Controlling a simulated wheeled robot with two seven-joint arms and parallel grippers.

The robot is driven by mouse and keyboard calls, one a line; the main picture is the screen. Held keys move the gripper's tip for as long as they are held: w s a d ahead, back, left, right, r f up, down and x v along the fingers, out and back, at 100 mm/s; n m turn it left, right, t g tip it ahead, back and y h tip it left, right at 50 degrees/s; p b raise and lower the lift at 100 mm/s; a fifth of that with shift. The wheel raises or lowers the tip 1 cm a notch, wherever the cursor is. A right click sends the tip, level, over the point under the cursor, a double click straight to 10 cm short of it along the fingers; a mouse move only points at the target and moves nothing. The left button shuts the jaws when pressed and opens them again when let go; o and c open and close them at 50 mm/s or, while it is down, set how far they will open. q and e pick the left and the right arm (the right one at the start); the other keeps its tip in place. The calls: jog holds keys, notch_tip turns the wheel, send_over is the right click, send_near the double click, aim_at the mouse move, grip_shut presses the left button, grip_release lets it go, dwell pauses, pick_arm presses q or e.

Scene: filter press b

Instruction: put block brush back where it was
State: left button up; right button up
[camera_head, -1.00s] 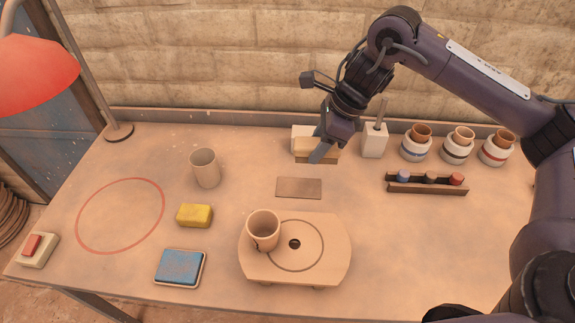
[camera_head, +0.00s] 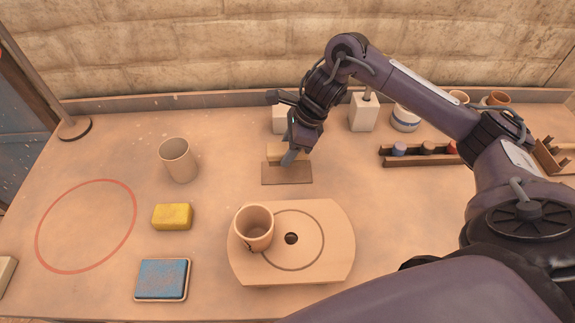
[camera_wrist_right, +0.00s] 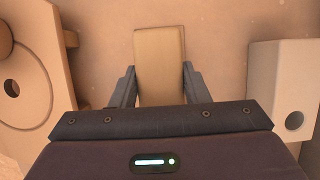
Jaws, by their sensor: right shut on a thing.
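The block brush (camera_head: 275,149) is a tan, block-shaped piece, partly hidden by my right gripper (camera_head: 291,156) in the head view. In the right wrist view the brush (camera_wrist_right: 160,50) lies lengthwise between the two fingers, and the gripper (camera_wrist_right: 160,88) is shut on it. In the head view the brush is at the back edge of a flat brown rectangle (camera_head: 287,174). I cannot tell whether it touches the rectangle or is just above it. My left gripper is not in view.
A pale block (camera_head: 280,122) stands behind the gripper, and a holed white block (camera_head: 362,113) to its right. In front are a round-holed board (camera_head: 325,260) bearing a cup (camera_head: 254,228), a yellow block (camera_head: 172,217) and a blue pad (camera_head: 162,280). A dark rack (camera_head: 428,160) is at right.

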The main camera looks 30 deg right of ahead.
jog(key=shift+f, duration=0.8)
notch_tip(320, 180, down, 2)
jog(key=shift+f+b, duration=0.25)
jog(key=shift+b, duration=0.25)
jog(key=shift+f, duration=0.45)
jog(key=o, duration=0.9)
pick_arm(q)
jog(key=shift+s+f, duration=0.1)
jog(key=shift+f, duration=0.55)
pick_arm(e)
jog(key=shift+o, duration=0.2)
jog(key=shift+r, duration=0.1)
jog(key=shift+d+r, duration=0.15)
jog(key=shift+r, duration=0.15)
pick_arm(q)
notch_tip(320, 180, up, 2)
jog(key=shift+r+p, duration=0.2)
jog(key=shift+p, duration=0.95)
pick_arm(e)
jog(key=v, duration=1.1)
jog(key=shift+r, duration=0.15)
